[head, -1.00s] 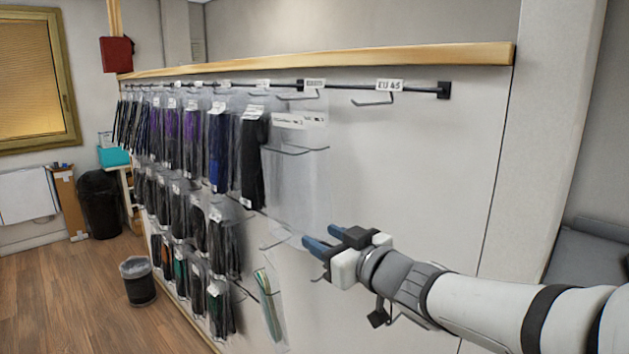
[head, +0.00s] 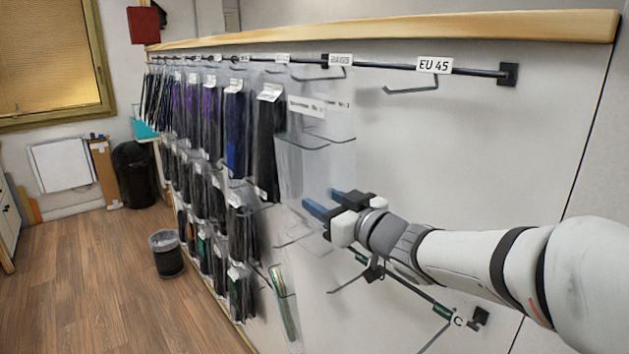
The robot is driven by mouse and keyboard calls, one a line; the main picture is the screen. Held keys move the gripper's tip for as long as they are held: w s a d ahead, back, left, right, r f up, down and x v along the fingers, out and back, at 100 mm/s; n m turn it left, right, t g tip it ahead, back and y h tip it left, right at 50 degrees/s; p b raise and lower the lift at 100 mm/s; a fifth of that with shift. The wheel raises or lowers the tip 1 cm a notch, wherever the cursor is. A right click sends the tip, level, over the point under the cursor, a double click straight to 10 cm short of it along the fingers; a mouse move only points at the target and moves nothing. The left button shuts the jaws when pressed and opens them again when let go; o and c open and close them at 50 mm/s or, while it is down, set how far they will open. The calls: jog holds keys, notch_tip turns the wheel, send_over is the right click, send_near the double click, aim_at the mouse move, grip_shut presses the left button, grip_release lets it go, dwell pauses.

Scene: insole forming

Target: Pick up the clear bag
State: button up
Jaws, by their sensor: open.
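A large clear bag (head: 318,165) with a white printed strip at its top hangs on the wall display, right of the dark packaged items. The wall shows through it. My gripper (head: 320,200) is open, with blue fingertips pointing left. In the picture the fingertips overlap the lower part of the clear bag. I cannot tell whether they touch it. Nothing shows between the fingers. My gripper hides part of the bag's lower right.
Several rows of dark bagged insoles (head: 235,130) hang close on the left. A bag with a green strip (head: 284,300) hangs below. Empty hooks stick out under the EU 45 label (head: 434,65). A bin (head: 167,255) stands on the open wooden floor at left.

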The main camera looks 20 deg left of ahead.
aim_at(306, 188)
jog(key=shift+w+a+r, duration=0.1)
jog(key=shift+a+r, duration=0.1)
jog(key=shift+a, duration=0.4)
jog(key=p+x, duration=0.2)
jog(key=x, duration=0.2)
jog(key=shift+w+a+r, duration=0.15)
jog(key=shift+a, duration=0.1)
jog(key=shift+c, duration=0.5)
jog(key=c, duration=0.5)
jog(key=shift+r, duration=0.1)
